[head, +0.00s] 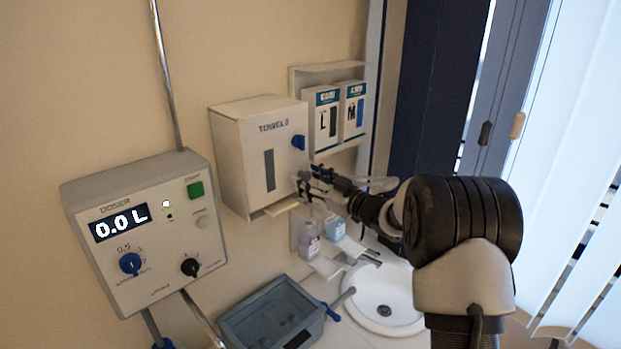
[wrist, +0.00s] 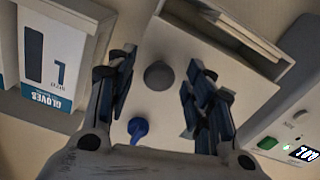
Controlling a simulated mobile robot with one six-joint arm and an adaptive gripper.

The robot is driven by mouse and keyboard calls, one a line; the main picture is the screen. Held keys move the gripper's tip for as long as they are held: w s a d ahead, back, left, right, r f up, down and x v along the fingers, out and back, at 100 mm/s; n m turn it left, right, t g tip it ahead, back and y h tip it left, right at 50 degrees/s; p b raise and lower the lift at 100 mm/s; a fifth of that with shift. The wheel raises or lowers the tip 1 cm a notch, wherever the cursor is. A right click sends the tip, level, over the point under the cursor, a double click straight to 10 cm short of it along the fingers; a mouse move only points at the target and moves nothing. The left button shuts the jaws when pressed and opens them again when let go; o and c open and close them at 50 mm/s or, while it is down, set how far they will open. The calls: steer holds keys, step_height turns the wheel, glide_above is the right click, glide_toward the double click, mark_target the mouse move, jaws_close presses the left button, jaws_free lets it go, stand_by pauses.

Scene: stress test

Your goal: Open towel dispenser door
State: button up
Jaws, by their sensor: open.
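The white towel dispenser (head: 262,155) hangs on the wall, its front door (head: 250,170) looking shut, with a dark vertical window. A blue knob (head: 298,142) sits near the door's right edge. My gripper (head: 307,183) is just below and right of that knob, beside the dispenser's lower right. In the wrist view the dispenser (wrist: 185,45) appears upside down. My gripper (wrist: 163,88) is open there, its fingers on either side of a round grey part (wrist: 158,75). The blue knob (wrist: 137,128) shows between the finger bases. I see no clear contact.
Glove boxes (head: 340,110) hang in a rack right of the dispenser. The doser (head: 145,235) is on its left. Below are bottles (head: 308,240), a grey-blue bin (head: 272,318) and a sink (head: 385,300). Blinds (head: 580,180) hang at the right.

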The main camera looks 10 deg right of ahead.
steer(key=shift+w, duration=0.1)
steer(key=shift+c, duration=0.3)
jaws_close()
stand_by(0.4)
